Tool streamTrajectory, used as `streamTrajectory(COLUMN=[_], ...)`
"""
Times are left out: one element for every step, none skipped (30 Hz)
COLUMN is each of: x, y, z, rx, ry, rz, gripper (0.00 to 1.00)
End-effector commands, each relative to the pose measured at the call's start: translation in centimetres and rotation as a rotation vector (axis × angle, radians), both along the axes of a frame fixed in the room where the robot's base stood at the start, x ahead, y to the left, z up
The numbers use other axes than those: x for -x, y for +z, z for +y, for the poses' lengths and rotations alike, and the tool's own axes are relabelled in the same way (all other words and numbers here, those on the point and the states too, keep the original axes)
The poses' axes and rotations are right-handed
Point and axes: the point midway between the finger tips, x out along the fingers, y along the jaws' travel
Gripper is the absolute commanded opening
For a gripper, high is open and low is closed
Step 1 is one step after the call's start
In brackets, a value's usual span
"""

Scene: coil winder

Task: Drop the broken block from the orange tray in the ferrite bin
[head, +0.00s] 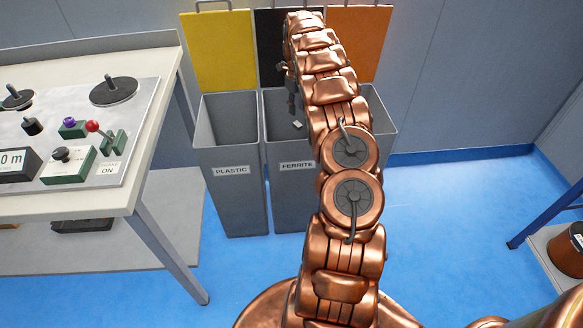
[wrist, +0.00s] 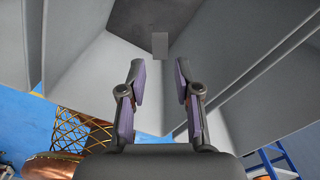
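The ferrite bin (head: 290,205) is a tall grey bin with a FERRITE label and a raised black lid. My arm reaches over it, and my gripper (head: 293,105) points down at its mouth, partly hidden by the arm. In the wrist view my gripper (wrist: 160,68) is open, with nothing between its fingers. A small light grey block (head: 297,125) shows inside the bin's mouth, below the fingers. It also shows in the wrist view (wrist: 160,45), clear of the fingertips. I cannot tell whether it is in the air or resting. The orange tray is not in view.
The plastic bin (head: 230,195) with a yellow lid stands on the left, and a bin with an orange lid (head: 362,45) stands on the right, partly behind my arm. A table with a control panel (head: 85,130) is at the left.

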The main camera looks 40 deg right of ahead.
Motion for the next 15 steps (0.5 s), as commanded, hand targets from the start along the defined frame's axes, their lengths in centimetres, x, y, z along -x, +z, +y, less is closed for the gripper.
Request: streamTrajectory(x=[0.0,0.0,0.0,0.0,0.0,0.0,0.0,0.0,0.0,0.0,0.0,0.0,-0.01,-0.02,-0.04], y=[-0.01,-0.01,-0.01,-0.01,-0.01,-0.01,-0.01,-0.01,-0.01,-0.01,-0.02,0.0,0.04,0.11,0.3], z=[0.0,0.0,0.0,0.0,0.0,0.0,0.0,0.0,0.0,0.0,0.0,0.0,0.0,0.01,0.01], rx=[0.0,0.0,0.0,0.0,0.0,0.0,0.0,0.0,0.0,0.0,0.0,0.0,0.0,0.0,0.0], ry=[0.0,0.0,0.0,0.0,0.0,0.0,0.0,0.0,0.0,0.0,0.0,0.0,0.0,0.0,0.001], rz=[0.0,0.0,0.0,0.0,0.0,0.0,0.0,0.0,0.0,0.0,0.0,0.0,0.0,0.0,-0.001], gripper=[0.41,0.44,0.48,0.51,0.51,0.51,0.51,0.51,0.51,0.51,0.51,0.51,0.51,0.51,0.51])
